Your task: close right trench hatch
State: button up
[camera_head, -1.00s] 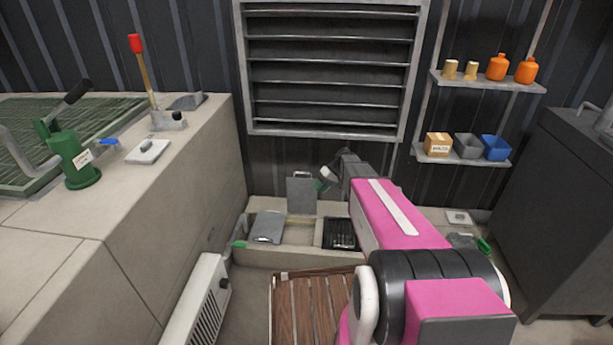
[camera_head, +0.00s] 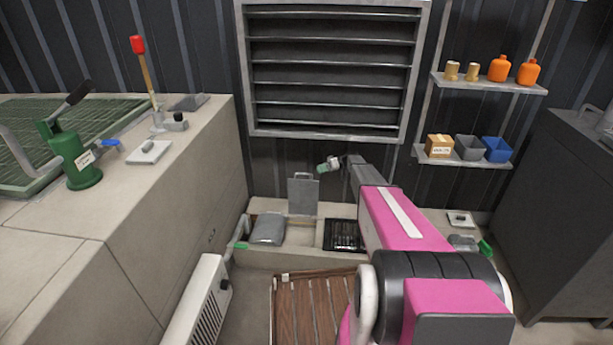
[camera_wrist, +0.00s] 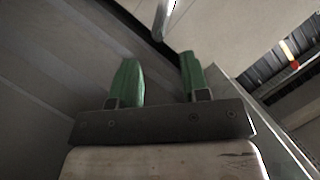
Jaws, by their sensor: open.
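A grey hatch plate (camera_head: 303,194) with a handle at its top stands upright at the back of the floor trench (camera_head: 285,257), in front of the dark wall. A second grey hatch plate (camera_head: 267,229) lies flat to its left. The trench section right of the flat plate looks uncovered. My gripper (camera_head: 325,166) is above and to the right of the upright plate, apart from it in the head view. In the wrist view, the green fingers (camera_wrist: 155,82) are spread with nothing between them. My arm hides part of the trench's right side.
A dark grate (camera_head: 343,236) lies right of the open section. Wooden slats (camera_head: 310,305) lie in front. A white heater (camera_head: 203,300) and concrete block (camera_head: 185,215) stand left. A shelf (camera_head: 465,157) hangs at the right, and a dark cabinet (camera_head: 560,200) stands beyond.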

aim_at(306, 174)
jog(key=x, duration=0.8)
jog(key=shift+a+f, duration=0.1)
grip_shut()
jog(key=shift+s, duration=0.15)
